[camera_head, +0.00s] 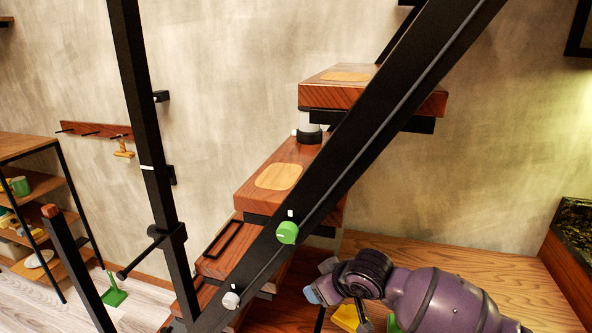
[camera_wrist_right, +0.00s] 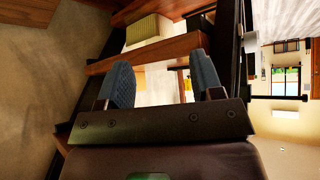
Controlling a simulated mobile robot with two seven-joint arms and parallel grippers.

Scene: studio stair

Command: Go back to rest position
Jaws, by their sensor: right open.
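My right arm, purple and black, comes in from the lower right in the head view. Its gripper (camera_head: 318,288) points left in front of the lower stair treads and wooden surfaces, to the right of the dark stair beam. In the right wrist view the two blue-grey fingers of the gripper (camera_wrist_right: 164,80) stand apart with nothing between them. A wooden board edge shows beyond the fingers. My left gripper is in neither view.
A black diagonal stair beam (camera_head: 345,155) carries a green knob (camera_head: 287,232) and a white knob (camera_head: 231,300). Wooden treads (camera_head: 335,93) rise to the right. A black post (camera_head: 152,150) stands left. A shelf (camera_head: 35,190) and a green object (camera_head: 114,292) are far left.

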